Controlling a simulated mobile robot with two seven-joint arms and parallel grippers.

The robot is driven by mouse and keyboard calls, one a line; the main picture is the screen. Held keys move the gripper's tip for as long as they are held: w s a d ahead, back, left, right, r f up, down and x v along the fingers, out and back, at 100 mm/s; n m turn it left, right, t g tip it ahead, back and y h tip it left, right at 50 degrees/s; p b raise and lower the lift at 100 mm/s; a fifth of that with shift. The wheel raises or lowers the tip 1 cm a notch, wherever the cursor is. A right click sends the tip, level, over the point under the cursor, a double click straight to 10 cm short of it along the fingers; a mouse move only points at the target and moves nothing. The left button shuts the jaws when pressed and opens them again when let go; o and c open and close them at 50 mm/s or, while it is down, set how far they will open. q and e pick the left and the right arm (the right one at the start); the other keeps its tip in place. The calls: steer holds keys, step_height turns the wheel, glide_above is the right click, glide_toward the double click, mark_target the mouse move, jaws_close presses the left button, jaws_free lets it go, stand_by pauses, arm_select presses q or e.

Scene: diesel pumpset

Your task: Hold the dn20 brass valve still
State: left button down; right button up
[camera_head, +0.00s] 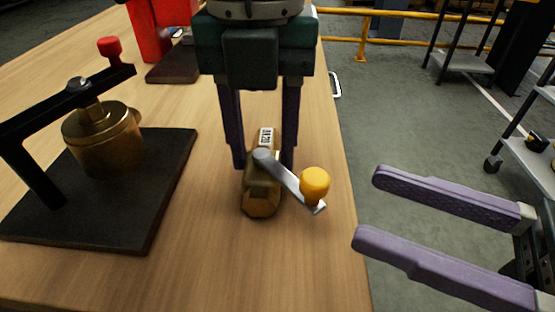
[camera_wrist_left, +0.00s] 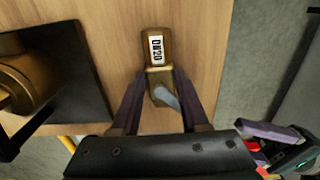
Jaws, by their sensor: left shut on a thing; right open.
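The dn20 brass valve (camera_head: 260,203) stands on the wooden table near its right edge. It has a white DN20 label and a silver lever with a yellow knob (camera_head: 315,181). My left gripper (camera_head: 264,160) reaches over it from the far side, shut on the valve's body with one purple finger on each side. The left wrist view shows the valve (camera_wrist_left: 158,47) between the fingers, its label facing the camera; the knob is hidden there. My right gripper (camera_head: 367,207) is open and empty, off the table's right edge, to the right of the valve and knob.
A larger brass body (camera_head: 103,140) with a black bar and a red knob stands on a dark plate (camera_head: 100,225) at the left. A red object (camera_head: 150,32) stands at the back. Bare table (camera_head: 225,270) lies in front of the valve. Shelving is beyond, right.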

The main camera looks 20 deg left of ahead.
mark_target(301, 178)
steer(key=a, duration=0.3)
steer(key=w+a, duration=0.1)
steer(key=a, duration=0.5)
steer(key=shift+w+a, duration=0.2)
steer(key=shift+a, duration=0.15)
jaws_close()
stand_by(0.9)
